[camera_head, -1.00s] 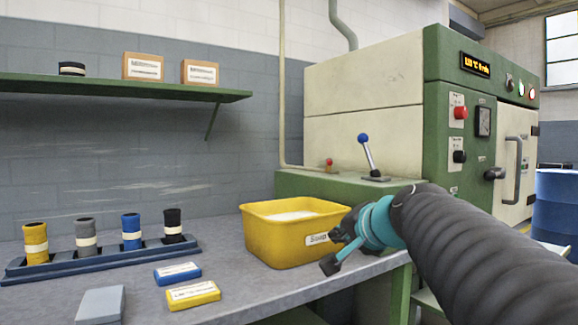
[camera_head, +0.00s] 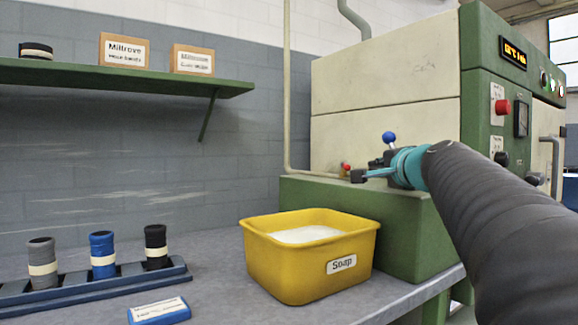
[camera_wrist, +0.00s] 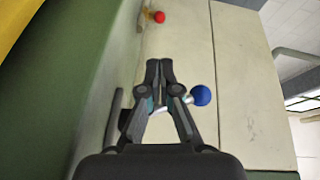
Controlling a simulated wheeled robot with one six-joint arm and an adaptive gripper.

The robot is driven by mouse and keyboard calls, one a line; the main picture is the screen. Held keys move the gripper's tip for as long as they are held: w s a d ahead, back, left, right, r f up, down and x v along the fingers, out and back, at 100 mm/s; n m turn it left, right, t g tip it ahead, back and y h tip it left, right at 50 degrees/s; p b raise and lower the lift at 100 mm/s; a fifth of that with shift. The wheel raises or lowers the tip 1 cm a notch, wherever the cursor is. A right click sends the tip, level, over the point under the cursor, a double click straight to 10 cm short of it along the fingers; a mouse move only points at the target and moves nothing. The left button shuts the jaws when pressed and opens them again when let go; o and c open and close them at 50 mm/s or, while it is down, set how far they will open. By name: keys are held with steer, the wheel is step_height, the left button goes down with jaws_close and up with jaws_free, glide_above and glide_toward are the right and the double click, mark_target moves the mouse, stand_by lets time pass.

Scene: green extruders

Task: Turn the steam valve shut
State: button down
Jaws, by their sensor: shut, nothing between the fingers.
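A small red knob (camera_head: 346,167) stands where the wall pipe meets the green machine base. It looks like the steam valve and also shows at the top of the wrist view (camera_wrist: 159,17). My gripper (camera_head: 358,176) is over the green base, close to the red knob in the head view. In the wrist view my gripper (camera_wrist: 160,66) has its fingertips together and empty, with a gap between them and the red knob. A lever with a blue ball (camera_head: 389,137) is partly hidden behind my gripper; in the wrist view its ball (camera_wrist: 202,95) is beside the right finger.
A yellow soap bin (camera_head: 272,262) stands on the bench, below and in front of the green base (camera_head: 330,210). A rack (camera_head: 85,287) with several wrapped rolls is at the left. A pale pipe (camera_head: 288,90) runs down the wall. The machine panel (camera_head: 487,80) is at the right.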

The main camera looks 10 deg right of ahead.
mark_target(345, 166)
steer(key=w, duration=0.3)
steer(key=w+p, duration=0.1)
steer(key=w, duration=0.3)
steer(key=w+p, duration=0.1)
steer(key=w, duration=0.2)
steer(key=shift+w+d+f, duration=0.2)
steer(key=shift+d+f, duration=0.05)
steer(key=shift+d, duration=0.05)
steer(key=shift+a, duration=0.8)
steer(key=shift+w+a, duration=0.25)
steer(key=shift+a, duration=0.65)
steer(key=shift+w+a, duration=0.3)
steer(key=shift+a, duration=0.2)
steer(key=shift+w+a, duration=0.3)
steer(key=shift+a, duration=0.2)
steer(key=shift+w+a+r+p, duration=0.1)
steer(key=shift+w+a+p, duration=0.2)
steer(key=shift+w+a, duration=0.3)
steer(key=shift+a, duration=0.05)
